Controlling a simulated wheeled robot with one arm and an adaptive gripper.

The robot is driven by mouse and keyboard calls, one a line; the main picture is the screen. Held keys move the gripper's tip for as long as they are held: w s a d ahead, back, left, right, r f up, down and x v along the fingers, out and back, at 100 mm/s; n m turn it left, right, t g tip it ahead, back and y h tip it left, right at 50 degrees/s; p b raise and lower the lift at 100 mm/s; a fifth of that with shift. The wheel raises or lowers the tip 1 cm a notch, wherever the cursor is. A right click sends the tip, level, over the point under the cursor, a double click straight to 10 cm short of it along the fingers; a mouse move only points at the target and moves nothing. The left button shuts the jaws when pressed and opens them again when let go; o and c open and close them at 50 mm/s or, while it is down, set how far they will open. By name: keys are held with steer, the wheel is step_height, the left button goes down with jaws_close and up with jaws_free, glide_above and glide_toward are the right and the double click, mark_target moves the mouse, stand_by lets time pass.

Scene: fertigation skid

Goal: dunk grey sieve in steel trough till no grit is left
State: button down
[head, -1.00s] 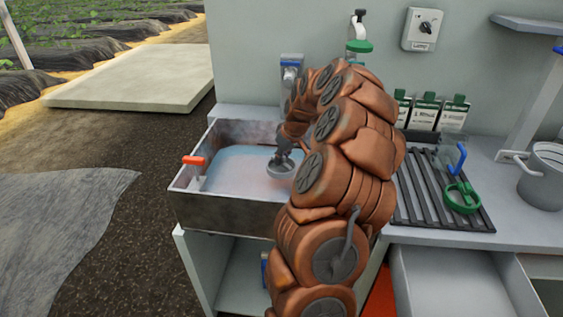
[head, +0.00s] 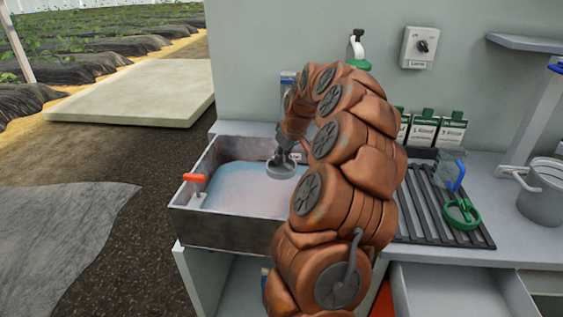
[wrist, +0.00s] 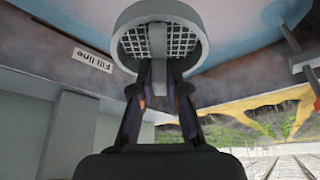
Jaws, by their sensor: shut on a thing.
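My gripper (head: 283,156) is shut on the grey sieve (head: 281,171), holding it over the steel trough (head: 225,231). The trough holds bluish-pink water (head: 240,193). In the wrist view my gripper (wrist: 160,75) grips the sieve (wrist: 194,50) from one side, and its round rim and pale mesh show. The sieve appears to be above the water, though its exact height is hard to judge. I cannot make out any grit on the mesh. My arm hides the right end of the trough.
An orange-red handle (head: 194,177) sits at the trough's left side. A "Fill line" label (wrist: 92,60) marks an inner wall.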

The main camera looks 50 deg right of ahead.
steer(key=shift+r+p, duration=0.5)
steer(key=shift+r, duration=2.05)
